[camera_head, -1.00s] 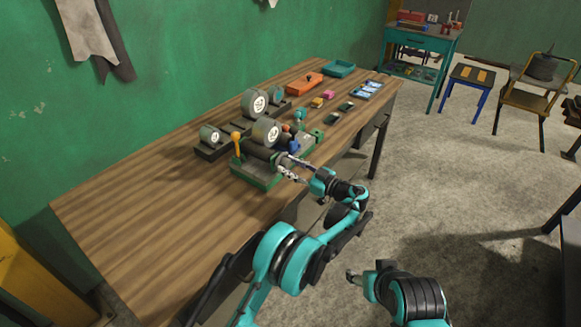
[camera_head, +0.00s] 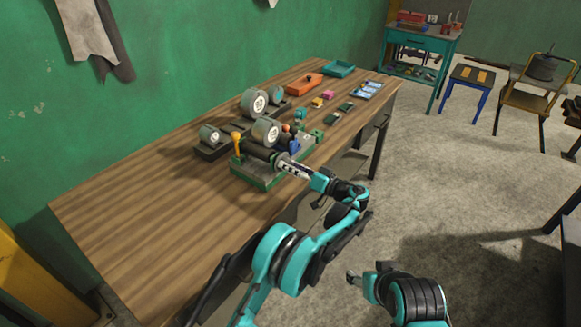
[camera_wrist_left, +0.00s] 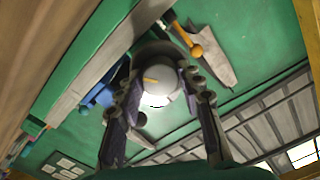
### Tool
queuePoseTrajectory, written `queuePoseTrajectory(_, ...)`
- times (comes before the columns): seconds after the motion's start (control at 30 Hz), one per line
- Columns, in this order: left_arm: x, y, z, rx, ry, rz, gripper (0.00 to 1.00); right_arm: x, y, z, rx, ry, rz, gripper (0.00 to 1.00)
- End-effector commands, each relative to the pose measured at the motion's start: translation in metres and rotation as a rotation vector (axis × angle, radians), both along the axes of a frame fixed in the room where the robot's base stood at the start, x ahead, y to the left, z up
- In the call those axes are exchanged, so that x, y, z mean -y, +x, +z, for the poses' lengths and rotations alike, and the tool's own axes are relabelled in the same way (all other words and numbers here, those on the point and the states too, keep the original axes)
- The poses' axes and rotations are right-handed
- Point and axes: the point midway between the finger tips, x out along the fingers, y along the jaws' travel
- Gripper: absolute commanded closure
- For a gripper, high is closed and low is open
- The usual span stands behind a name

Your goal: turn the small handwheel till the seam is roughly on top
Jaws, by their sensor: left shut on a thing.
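The green-based machine (camera_head: 262,182) stands near the front edge of the wooden bench, with a dark cylinder lying across it. My left gripper (camera_head: 283,163) meets the near end of this cylinder and hides the small handwheel in the head view. In the left wrist view, my left gripper (camera_wrist_left: 160,100) is shut around the sides of the small pale handwheel (camera_wrist_left: 158,98). My right gripper (camera_head: 354,276) hangs low off the bench, small and dark.
An orange-knobbed lever (camera_head: 236,137) stands at the machine's left; it also shows in the left wrist view (camera_wrist_left: 196,50). An orange tray (camera_head: 306,84) and a teal tray (camera_head: 339,68) lie at the far end. The bench's left part is clear.

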Motion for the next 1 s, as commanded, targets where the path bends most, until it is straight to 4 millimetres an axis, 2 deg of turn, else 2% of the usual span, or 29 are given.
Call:
queuePoseTrajectory(0.6,-0.0001,0.0007,0.0009,-0.035,0.027,-0.001,0.92,0.0000,0.0000,-0.0001,0.000,0.000,0.000,0.42)
queuePoseTrajectory(0.63,-0.0001,0.0007,0.0009,-0.035,0.027,-0.001,0.56,0.0000,0.0000,-0.0001,0.000,0.000,0.000,0.42)
queuePoseTrajectory(0.7,-0.0001,0.0006,0.0008,-0.035,0.027,-0.001,0.42,0.0000,0.0000,-0.0001,0.000,0.000,0.000,0.42)
queuePoseTrajectory(1.0,0.0014,-0.0005,0.0002,-0.035,0.026,-0.001,0.42,0.0000,0.0000,-0.0002,0.000,0.000,0.000,0.42)
